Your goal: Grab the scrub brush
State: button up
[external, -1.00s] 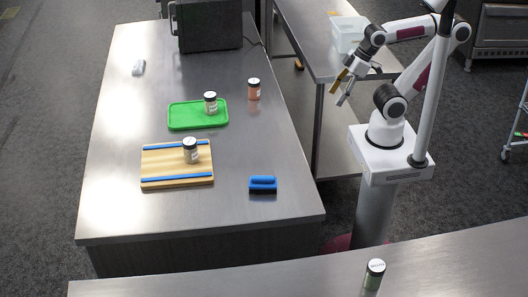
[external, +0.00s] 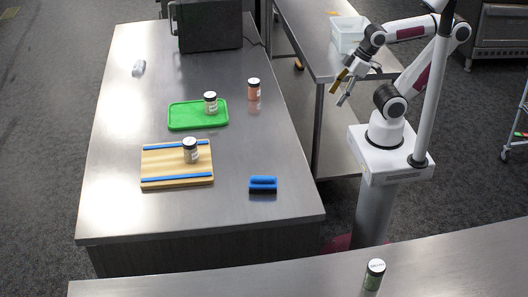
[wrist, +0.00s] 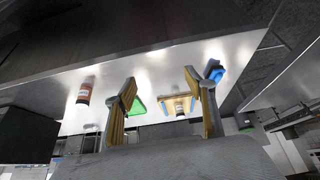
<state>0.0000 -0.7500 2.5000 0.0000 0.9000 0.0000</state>
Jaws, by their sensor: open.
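The scrub brush (external: 263,184) has a blue handle and a dark base. It lies on the steel table near its front right corner, right of the wooden board. In the wrist view a blue piece (wrist: 215,71), which looks like the brush, shows beside the right finger and is partly hidden by it. My gripper (external: 345,88) is open and empty, up and to the right of the brush, out past the table's right edge. Its two yellow-padded fingers stand apart in the wrist view (wrist: 161,102).
A wooden board (external: 160,167) with blue strips and a green board (external: 183,116) each carry a jar. An orange jar (external: 254,90) stands right of the green board. A dark appliance (external: 210,27) is at the back. The table around the brush is clear.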

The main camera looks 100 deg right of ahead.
jog(key=shift+w, duration=0.1)
jog(key=w+a+f+t+y, duration=0.3)
jog(key=w+a+y, duration=0.1)
jog(key=w+a, duration=1.45)
jog(key=w+a+f+t+h, duration=0.1)
jog(key=f, duration=0.3)
jog(key=w+a+f+m+t+h, duration=0.1)
jog(key=a+f+h, duration=0.1)
jog(key=f, duration=0.2)
jog(key=w+a+f+m+t+h, duration=0.1)
jog(key=a+f, duration=0.1)
jog(key=f, duration=0.2)
jog(key=shift+a+f+t+h, duration=0.25)
jog(key=shift+f+t+h, duration=0.05)
jog(key=shift+f+h, duration=0.1)
jog(key=shift+s+d+f+t+h, duration=0.25)
jog(key=shift+s+f+t+h, duration=0.1)
jog(key=shift+f+h, duration=0.15)
jog(key=shift+s+d+f+t+h, duration=0.1)
jog(key=shift+s+d+t+h, duration=0.2)
jog(key=shift+h, duration=0.1)
jog(key=shift+w, duration=0.1)
